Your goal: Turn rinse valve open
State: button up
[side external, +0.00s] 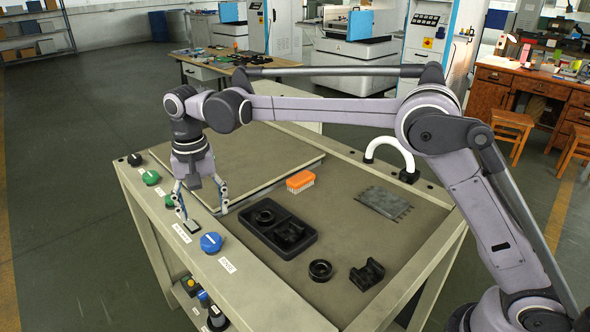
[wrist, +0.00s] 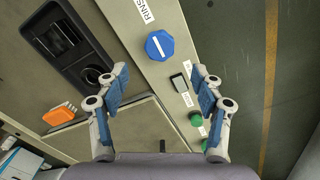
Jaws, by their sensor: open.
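The rinse valve is a blue faceted knob (side external: 211,242) on the front ledge of the bench, beside a white label. In the wrist view the blue knob (wrist: 160,45) shows a white pointer line, and the nearby label reads "RINS", cut off by the frame edge. My gripper (side external: 204,212) points down over the ledge, to the left of the knob and apart from it. In the wrist view my gripper (wrist: 160,75) has its two fingers spread wide with nothing between them, and the knob lies beyond the fingertips.
A small black switch (wrist: 179,83) sits between the blue knob and green knobs (wrist: 195,118) along the ledge. A black tray (side external: 280,228) with black parts, an orange brush (side external: 300,181), a black ring (side external: 320,270) and a black block (side external: 367,275) lie on the bench top.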

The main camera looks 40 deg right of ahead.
aim_at(210, 238)
notch_tip(210, 238, down, 8)
jog(key=shift+f, duration=0.2)
dwell(0.3)
jog(key=c, duration=1.1)
